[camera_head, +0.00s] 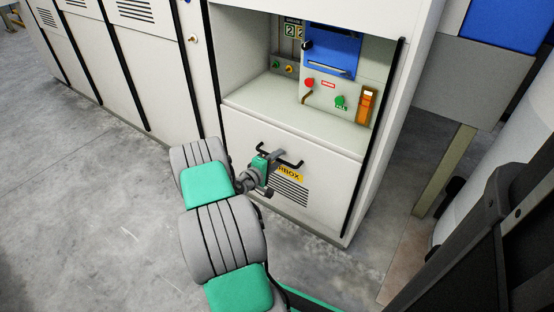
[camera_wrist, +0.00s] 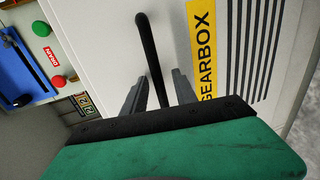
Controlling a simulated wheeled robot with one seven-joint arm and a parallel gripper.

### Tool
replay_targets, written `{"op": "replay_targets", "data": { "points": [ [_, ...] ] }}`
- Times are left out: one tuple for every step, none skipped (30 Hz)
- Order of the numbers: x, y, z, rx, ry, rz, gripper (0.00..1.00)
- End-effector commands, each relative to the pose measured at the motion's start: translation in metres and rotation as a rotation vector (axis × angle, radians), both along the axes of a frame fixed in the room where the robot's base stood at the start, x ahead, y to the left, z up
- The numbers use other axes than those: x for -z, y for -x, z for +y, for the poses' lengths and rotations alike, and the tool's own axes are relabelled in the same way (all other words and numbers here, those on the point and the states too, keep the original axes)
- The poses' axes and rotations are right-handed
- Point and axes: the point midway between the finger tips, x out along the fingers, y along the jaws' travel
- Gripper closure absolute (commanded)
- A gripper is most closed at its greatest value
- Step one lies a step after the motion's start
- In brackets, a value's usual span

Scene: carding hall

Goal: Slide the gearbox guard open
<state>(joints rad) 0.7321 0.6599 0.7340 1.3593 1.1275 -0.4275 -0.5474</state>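The gearbox guard (camera_head: 325,182) is a white panel low on the cabinet front, below an open recess. It looks flush with the cabinet. It has a yellow label (camera_head: 291,174), dark vent slots and a black bar handle (camera_head: 293,162). In the wrist view the handle (camera_wrist: 149,45) runs down between my two grey fingers, beside the yellow GEARBOX label (camera_wrist: 203,50). My gripper (camera_head: 277,156) is at the handle, its fingers apart with the bar between them. Gaps seem to show on both sides of the bar. The handle's near end is hidden behind my gripper.
More white cabinets (camera_head: 150,65) stand at left. Grey floor (camera_head: 75,190) is clear at left.

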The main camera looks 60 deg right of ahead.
Motion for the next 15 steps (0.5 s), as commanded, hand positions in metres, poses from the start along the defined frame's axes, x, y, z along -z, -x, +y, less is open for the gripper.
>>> {"op": "replay_targets", "data": {
  "points": [
    [0.0,0.0,0.0,0.0,0.001,-0.001,0.66],
    [-0.001,0.0,0.0,0.0,0.001,-0.001,0.66],
    [-0.001,0.0,0.0,0.0,0.001,-0.001,0.66],
    [-0.001,0.0,0.0,0.0,0.001,-0.001,0.66],
    [-0.001,0.0,0.0,0.0,0.001,-0.001,0.66],
    [-0.001,0.0,0.0,0.0,0.001,-0.001,0.66],
    [-0.002,-0.001,0.001,-0.001,0.001,-0.001,0.66],
    [-0.003,-0.001,0.003,-0.001,0.001,0.0,0.66],
    [-0.004,-0.002,0.008,-0.002,0.001,0.0,0.66],
    [-0.006,-0.004,0.013,-0.003,0.001,0.001,0.66],
    [-0.007,-0.005,0.018,-0.004,0.0,0.001,0.66],
    [-0.01,-0.006,0.026,-0.005,0.001,0.001,0.66],
    [-0.011,-0.007,0.032,-0.006,0.001,0.002,0.66],
    [-0.012,-0.008,0.039,-0.007,-0.001,0.002,0.66],
    [-0.014,-0.009,0.047,-0.006,0.0,0.002,0.66]
  ]
}}
